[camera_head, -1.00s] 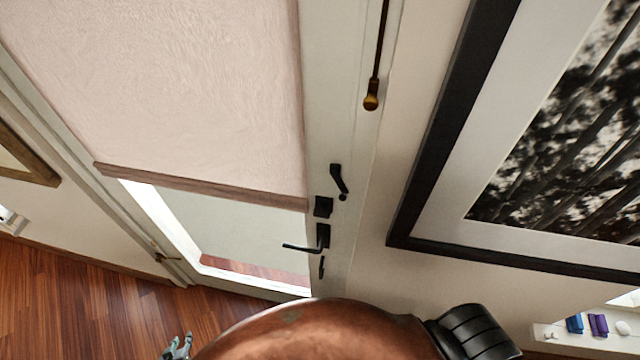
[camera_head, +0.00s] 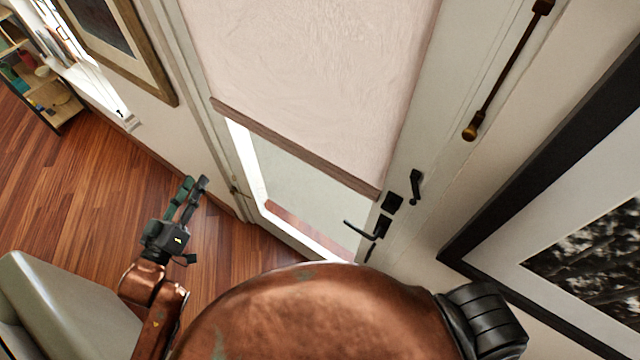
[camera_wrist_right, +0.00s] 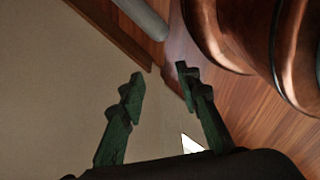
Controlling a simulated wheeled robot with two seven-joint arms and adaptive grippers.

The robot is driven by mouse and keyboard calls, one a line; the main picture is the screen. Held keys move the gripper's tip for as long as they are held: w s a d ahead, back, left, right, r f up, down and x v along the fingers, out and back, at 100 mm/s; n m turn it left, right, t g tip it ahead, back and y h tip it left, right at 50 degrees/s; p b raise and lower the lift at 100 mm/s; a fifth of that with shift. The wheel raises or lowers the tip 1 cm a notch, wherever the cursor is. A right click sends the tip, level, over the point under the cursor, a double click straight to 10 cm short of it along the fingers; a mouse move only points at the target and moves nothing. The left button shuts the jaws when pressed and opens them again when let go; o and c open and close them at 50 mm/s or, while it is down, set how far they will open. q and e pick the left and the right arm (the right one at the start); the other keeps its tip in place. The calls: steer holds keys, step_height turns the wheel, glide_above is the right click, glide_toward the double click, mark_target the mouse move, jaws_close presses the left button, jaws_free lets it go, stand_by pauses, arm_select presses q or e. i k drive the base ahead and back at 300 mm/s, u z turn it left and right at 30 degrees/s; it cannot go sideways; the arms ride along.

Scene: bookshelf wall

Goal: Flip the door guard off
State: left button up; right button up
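The door guard (camera_head: 416,187) is a small black piece high on the door's right edge and frame in the head view. It sits above a black square lock (camera_head: 391,203) and a black lever handle (camera_head: 371,230). My left gripper (camera_head: 195,182) is to the left of the door, over the wooden floor, with its fingers apart and nothing between them. My right gripper is not in the head view. The right wrist view shows its two green fingers (camera_wrist_right: 160,76) apart and empty, beside a plain wall and away from the guard.
The white door (camera_head: 310,172) has a pale blind over its glass. A dark rod with a brass end (camera_head: 471,132) hangs right of the door. A large black-framed picture (camera_head: 560,205) is on the right wall. Wooden floor (camera_head: 60,190) lies open at left.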

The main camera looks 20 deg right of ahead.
mark_target(415, 186)
steer(key=u, duration=0.8)
steer(key=k, duration=1.6)
steer(key=z, duration=1.45)
steer(key=i, duration=0.5)
